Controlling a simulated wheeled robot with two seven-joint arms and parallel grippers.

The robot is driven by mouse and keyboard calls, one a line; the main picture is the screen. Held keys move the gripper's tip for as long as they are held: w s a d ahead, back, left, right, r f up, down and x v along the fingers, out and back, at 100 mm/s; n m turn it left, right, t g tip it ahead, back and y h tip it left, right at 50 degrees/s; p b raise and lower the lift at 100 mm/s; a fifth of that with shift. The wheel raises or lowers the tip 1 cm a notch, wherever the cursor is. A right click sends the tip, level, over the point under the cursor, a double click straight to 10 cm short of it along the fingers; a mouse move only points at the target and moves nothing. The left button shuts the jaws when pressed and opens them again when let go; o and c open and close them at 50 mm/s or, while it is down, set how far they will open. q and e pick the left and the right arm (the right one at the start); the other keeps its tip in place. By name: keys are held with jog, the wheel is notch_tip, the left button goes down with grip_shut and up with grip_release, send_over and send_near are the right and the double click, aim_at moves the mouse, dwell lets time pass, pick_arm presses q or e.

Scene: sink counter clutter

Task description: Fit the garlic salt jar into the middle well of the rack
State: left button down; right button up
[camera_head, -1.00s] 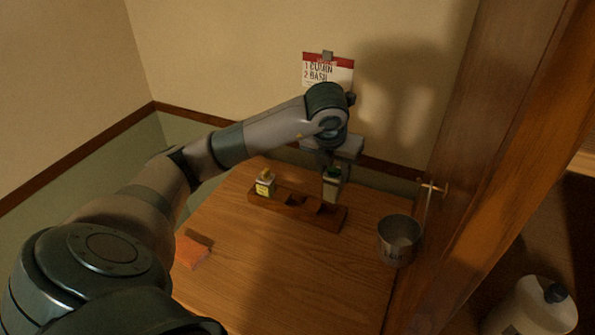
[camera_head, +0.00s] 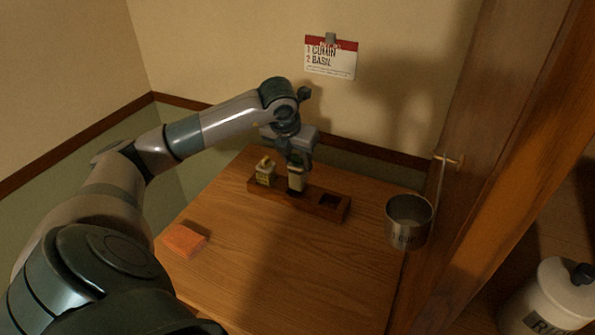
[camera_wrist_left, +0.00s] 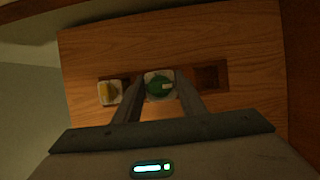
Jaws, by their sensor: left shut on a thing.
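My left gripper (camera_head: 298,170) is shut on a pale jar (camera_head: 297,183), upright over the middle well of the wooden rack (camera_head: 319,210). In the left wrist view the jar's green lid (camera_wrist_left: 159,85) shows between the two fingers, in line with the middle well. I cannot read its label, and I cannot tell whether its base is just above the well or slightly inside. Another pale jar (camera_head: 265,174) with a yellow top stands in the left well. The right well (camera_head: 330,200) is empty. My right gripper is not in view.
An orange sponge (camera_head: 184,240) lies at the table's left. A card (camera_head: 331,58) reading cumin and basil hangs on the wall. The table front is clear.

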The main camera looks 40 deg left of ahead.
aim_at(298, 173)
pick_arm(q)
jog(key=shift+f, duration=0.1)
jog(key=shift+f+b, duration=0.7)
jog(key=shift+f, duration=1.25)
jog(key=shift+f, duration=0.15)
jog(key=c, duration=1.1)
grip_release()
